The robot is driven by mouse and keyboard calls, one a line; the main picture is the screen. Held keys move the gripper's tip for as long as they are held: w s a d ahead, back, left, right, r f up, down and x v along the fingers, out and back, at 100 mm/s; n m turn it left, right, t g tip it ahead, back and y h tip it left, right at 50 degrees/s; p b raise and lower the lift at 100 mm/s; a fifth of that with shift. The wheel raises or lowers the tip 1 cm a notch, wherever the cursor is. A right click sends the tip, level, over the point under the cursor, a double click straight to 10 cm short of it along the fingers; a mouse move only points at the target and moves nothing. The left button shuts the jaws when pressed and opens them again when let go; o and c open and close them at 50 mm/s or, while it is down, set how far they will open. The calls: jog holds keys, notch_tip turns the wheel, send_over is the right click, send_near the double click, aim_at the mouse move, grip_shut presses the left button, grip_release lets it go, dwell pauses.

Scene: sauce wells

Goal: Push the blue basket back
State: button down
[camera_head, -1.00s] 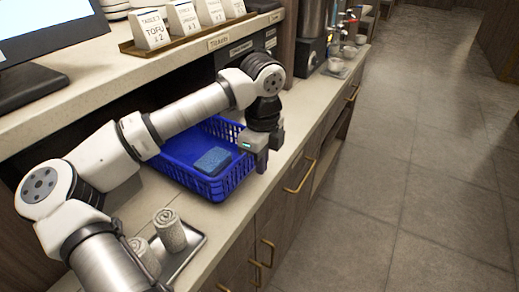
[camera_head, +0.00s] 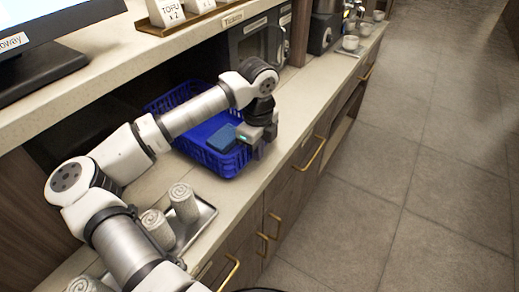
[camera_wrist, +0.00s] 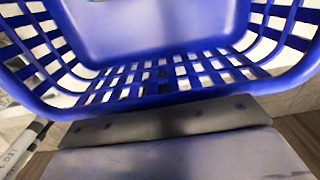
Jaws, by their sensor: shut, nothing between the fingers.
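The blue basket (camera_head: 213,158) is a slatted plastic basket on the lower counter, partly under the raised shelf. A blue sponge-like block (camera_head: 222,138) lies in it. My arm crosses above and hides part of the basket. My gripper (camera_head: 258,152) is shut and empty at the basket's right front side. In the wrist view the basket (camera_wrist: 150,88) fills the upper part, its slatted wall just beyond my gripper (camera_wrist: 170,125). The gripper is very close to that wall; I cannot tell whether they touch.
A metal tray (camera_head: 204,221) with rolled towels (camera_head: 183,202) sits left of the basket on the counter. A dark appliance (camera_head: 258,42) stands behind. The counter (camera_head: 290,110) to the right is bare for a stretch. Cabinet doors with gold handles face the open floor.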

aim_at(227, 138)
jog(key=w+a+b, duration=0.1)
jog(key=w+a, duration=0.1)
jog(key=w+a+b, duration=0.1)
jog(key=a+b, duration=0.1)
jog(key=a, duration=0.1)
jog(key=w+a+b, duration=0.1)
jog(key=w+a, duration=0.1)
jog(key=a, duration=0.1)
jog(key=shift+w+a+f, duration=0.1)
jog(key=shift+w+a, duration=0.1)
jog(key=shift+w, duration=0.15)
jog(key=shift+w+a, duration=0.15)
jog(key=shift+a, duration=0.05)
